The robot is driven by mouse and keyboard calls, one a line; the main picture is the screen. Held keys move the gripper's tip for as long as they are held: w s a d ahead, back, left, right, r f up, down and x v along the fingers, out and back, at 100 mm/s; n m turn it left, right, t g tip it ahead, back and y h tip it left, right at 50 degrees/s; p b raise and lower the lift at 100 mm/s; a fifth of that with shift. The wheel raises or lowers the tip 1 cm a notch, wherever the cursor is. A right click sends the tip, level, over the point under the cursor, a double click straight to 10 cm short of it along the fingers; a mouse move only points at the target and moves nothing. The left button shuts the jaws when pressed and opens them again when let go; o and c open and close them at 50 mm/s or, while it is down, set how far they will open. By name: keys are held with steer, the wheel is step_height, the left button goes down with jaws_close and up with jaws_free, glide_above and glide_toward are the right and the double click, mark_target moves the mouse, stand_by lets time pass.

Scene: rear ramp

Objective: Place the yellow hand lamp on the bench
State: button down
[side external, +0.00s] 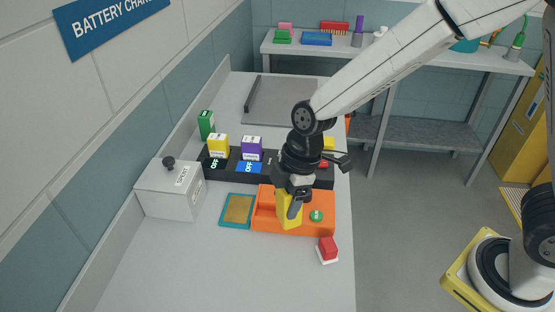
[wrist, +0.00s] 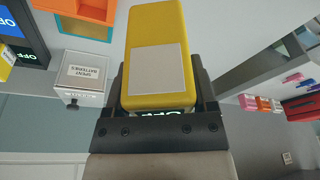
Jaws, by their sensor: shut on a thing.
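My gripper (side external: 292,188) is shut on the yellow hand lamp (side external: 287,212), a yellow block pointing down from the jaws. In the side view the lamp overlaps the orange tray (side external: 263,224); I cannot tell whether it touches it. In the wrist view the lamp (wrist: 155,25) sits between the fingers of my gripper (wrist: 160,100). It has a pale grey patch on its face, and green "OFF" lettering shows close to the jaws. The grey bench (side external: 190,275) runs below.
A black charger (side external: 205,162) with yellow and purple batteries stands behind the tray. A grey spent-batteries box (side external: 168,198) stands left, a teal-edged pad (side external: 224,219) beside the tray, and a red button (side external: 327,247) right of it. The bench's near part is clear. A back shelf (side external: 400,57) holds several items.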

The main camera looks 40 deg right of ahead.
steer(key=w+r+m, duration=0.1)
steer(key=m, duration=0.1)
steer(key=w+d+r+m+t, duration=0.1)
steer(key=m, duration=0.1)
steer(key=w+r+m, duration=0.1)
steer(key=m, duration=0.1)
steer(key=shift+w+d+t+h, duration=0.3)
steer(key=shift+w+d, duration=0.05)
glide_above(236, 208)
step_height(236, 208, down, 9)
steer(key=shift+s+f, duration=0.15)
steer(key=shift+s, duration=0.2)
stand_by(0.3)
steer(key=shift+f, duration=0.1)
steer(key=shift+d+x, duration=0.15)
steer(key=shift+x, duration=0.7)
steer(key=shift+d+x, duration=0.2)
steer(key=shift+x, duration=0.7)
